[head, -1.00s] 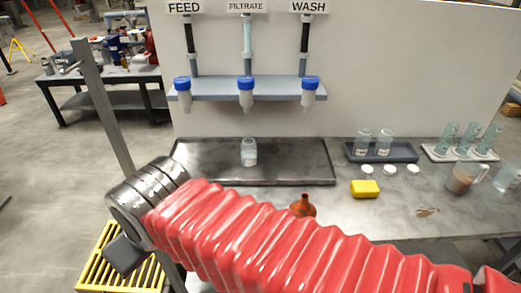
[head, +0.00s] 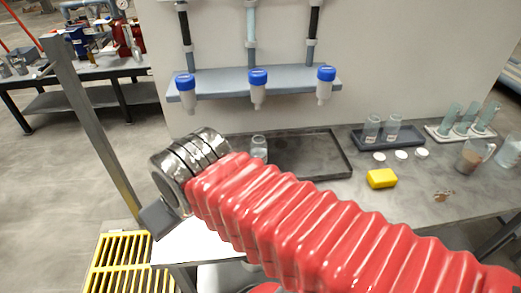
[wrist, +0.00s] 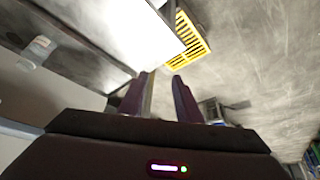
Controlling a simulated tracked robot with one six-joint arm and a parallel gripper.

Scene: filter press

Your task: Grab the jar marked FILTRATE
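A small clear jar (head: 259,146) stands upright at the left part of the dark tray (head: 340,160), below the middle blue-capped tap (head: 258,85). In the wrist view a jar (wrist: 38,50) shows at the upper left, with lettering too small to read. Two more jars with pale labels, left (head: 371,128) and right (head: 391,128), stand in a rack at the back right. My gripper (wrist: 158,88) is open, with nothing between its two fingers, and well apart from the jar. Its fingers are not visible in the head view.
A grey post (head: 90,125) rises at left. A yellow grate (head: 125,258) lies low at front left.

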